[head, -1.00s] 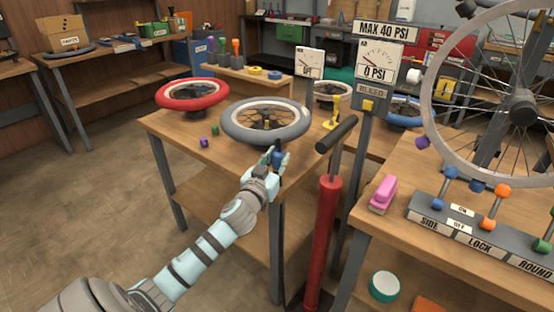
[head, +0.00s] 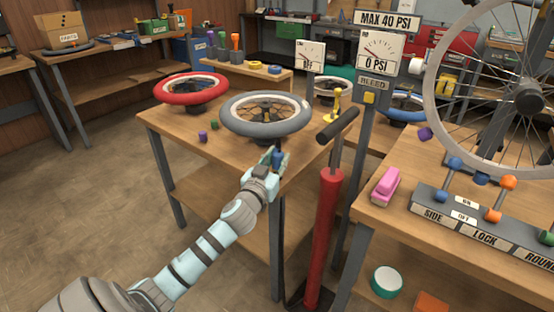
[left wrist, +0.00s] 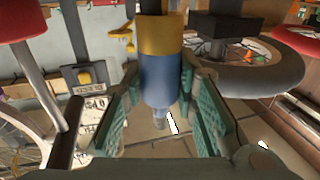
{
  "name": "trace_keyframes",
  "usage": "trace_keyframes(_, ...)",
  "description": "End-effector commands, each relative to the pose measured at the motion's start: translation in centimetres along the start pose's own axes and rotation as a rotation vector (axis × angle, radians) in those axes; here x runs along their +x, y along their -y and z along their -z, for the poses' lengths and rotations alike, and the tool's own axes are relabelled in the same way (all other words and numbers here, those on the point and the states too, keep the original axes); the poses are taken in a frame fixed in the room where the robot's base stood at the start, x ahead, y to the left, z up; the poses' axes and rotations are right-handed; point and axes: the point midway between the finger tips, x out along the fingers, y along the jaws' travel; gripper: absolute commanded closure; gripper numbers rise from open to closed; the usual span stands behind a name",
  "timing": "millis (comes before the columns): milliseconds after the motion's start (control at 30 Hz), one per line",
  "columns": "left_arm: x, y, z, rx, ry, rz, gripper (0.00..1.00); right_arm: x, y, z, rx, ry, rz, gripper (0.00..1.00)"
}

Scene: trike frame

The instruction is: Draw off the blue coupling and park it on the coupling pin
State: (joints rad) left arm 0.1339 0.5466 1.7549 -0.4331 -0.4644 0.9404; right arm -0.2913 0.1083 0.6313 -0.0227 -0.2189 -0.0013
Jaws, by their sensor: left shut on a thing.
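The blue coupling (left wrist: 160,80) is between my left gripper's two green-padded fingers (left wrist: 163,112) in the left wrist view. A brass-coloured ring (left wrist: 160,35) sits against one end of it, and a small grey tip shows at the other. In the head view my left gripper (head: 272,158) is shut on the coupling (head: 278,156) at the front corner of the middle table. Whether the coupling is still seated on anything cannot be told. I cannot make out the coupling pin with certainty. My right gripper is not in view.
A grey-tyred wheel (head: 235,117) lies on the middle table (head: 178,143), close behind the gripper. A red-tyred wheel (head: 163,93) lies beyond. A red floor pump (head: 326,225) and a gauge post (head: 365,135) stand to the right. Small purple (head: 202,138) and green pieces lie on the tabletop.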

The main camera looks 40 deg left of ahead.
Motion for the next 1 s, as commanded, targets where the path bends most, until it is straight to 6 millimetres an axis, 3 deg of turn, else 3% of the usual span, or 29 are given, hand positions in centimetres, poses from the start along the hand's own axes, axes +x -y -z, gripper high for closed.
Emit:
trace_keyframes(367, 0.0, 0.0, -1.0, 0.0, -0.001, 0.0, 1.0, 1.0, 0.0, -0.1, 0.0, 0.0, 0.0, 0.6)
trace_keyframes(400, 0.0, 0.0, -0.9, 0.0, -0.001, 0.0, 0.68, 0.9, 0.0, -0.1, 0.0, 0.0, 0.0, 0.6)
trace_keyframes(500, 0.0, 0.0, -0.9, 0.0, -0.001, 0.0, 0.52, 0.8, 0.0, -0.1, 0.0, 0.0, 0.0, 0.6)
trace_keyframes(833, -0.2, 0.0, -1.0, 0.0, 0.002, 0.0, 0.5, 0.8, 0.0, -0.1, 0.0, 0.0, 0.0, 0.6)
trace_keyframes(1000, -3.1, 0.0, -1.0, 0.003, 0.003, -0.003, 0.5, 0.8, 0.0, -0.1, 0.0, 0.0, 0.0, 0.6)
